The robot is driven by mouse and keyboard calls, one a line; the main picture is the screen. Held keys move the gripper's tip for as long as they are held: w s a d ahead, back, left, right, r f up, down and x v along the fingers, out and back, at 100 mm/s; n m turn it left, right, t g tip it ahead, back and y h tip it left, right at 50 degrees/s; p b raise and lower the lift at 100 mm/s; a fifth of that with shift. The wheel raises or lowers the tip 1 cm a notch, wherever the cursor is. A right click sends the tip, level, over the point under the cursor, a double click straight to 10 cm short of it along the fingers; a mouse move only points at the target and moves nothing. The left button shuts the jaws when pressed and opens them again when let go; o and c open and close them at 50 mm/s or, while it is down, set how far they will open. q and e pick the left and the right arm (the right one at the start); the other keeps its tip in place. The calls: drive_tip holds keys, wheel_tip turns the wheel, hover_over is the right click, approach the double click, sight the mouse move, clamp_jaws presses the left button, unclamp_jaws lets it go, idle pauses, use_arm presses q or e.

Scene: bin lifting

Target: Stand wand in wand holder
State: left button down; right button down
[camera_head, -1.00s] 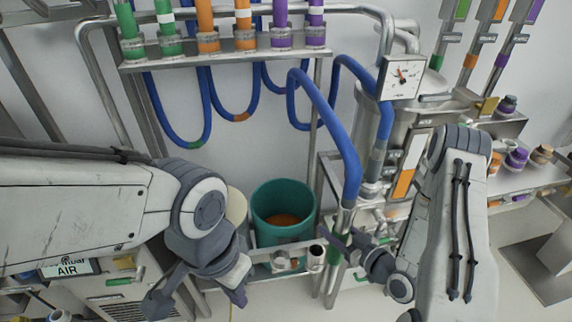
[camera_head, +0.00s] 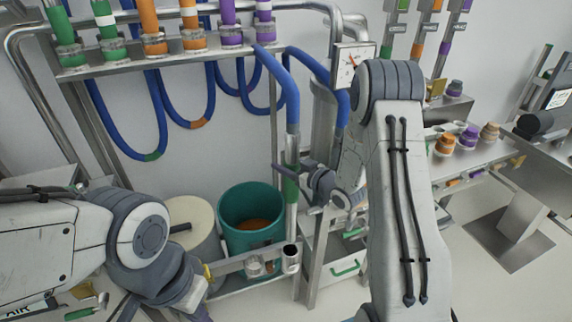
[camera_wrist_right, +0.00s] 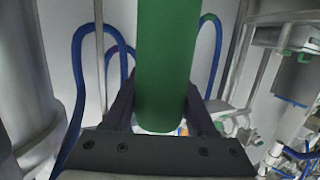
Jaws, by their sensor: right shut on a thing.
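The wand is a metal tube with a green grip section (camera_head: 290,190) below a blue hose (camera_head: 291,95). My right gripper (camera_head: 292,178) is shut on it and holds it nearly upright. In the right wrist view the green section (camera_wrist_right: 164,65) stands between the fingers. A small open metal cup (camera_head: 291,259), which looks like the wand holder, sits on the rail in front of the teal bin. The wand's lower end is close to the cup's rim; I cannot tell whether it is inside. My left gripper (camera_head: 165,310) is low at left, fingers apart, partly cut off.
A metal rack (camera_head: 190,50) with coloured hose fittings is behind. A metal cart (camera_head: 345,262) stands right of the wand.

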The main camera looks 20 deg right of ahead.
drive_tip(key=f+b, duration=0.3)
drive_tip(key=f, duration=0.1)
drive_tip(key=shift+w+f+b, duration=0.1)
drive_tip(key=shift+w+b, duration=0.1)
drive_tip(key=shift+b, duration=0.1)
idle(0.5)
drive_tip(key=shift+f, duration=0.1)
drive_tip(key=shift+f+b, duration=2.8)
drive_tip(key=shift+f, duration=0.3)
drive_tip(key=shift+f+b, duration=1.95)
drive_tip(key=shift+f, duration=0.15)
drive_tip(key=shift+f+b, duration=2.05)
drive_tip(key=shift+f, duration=0.25)
